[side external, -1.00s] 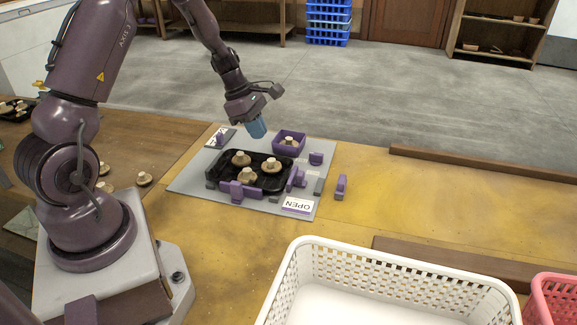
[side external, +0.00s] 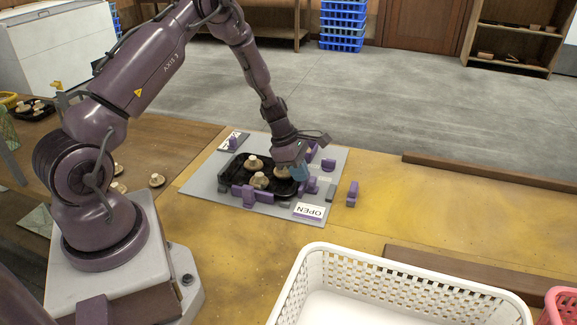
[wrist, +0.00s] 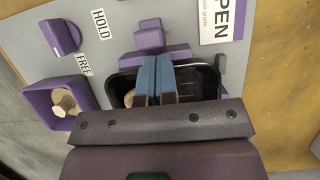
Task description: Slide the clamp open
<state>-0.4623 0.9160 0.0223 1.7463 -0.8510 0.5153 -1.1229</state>
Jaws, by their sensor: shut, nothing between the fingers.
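My gripper (side external: 299,174) is over the right end of the black tray (side external: 224,172), with its blue fingers together and empty. In the wrist view the blue fingers (wrist: 153,66) overlap the tray's edge, close to a purple sliding piece with an upright tab (wrist: 149,38). That piece lies along the tray's right side in the side view (side external: 310,187). Another purple bar with a tab (side external: 248,193) sits at the tray's front edge. I cannot tell which purple piece is the clamp. The "OPEN" label (side external: 308,211) lies near the front right corner. Finger contact is unclear.
Mushrooms (side external: 255,162) sit in the tray. A purple box with a mushroom (wrist: 65,103) and a purple knob (wrist: 62,37) by "HOLD" and "FREE" labels stand nearby. A separate purple block (side external: 352,193) is to the right. A white basket (side external: 315,262) stands in front.

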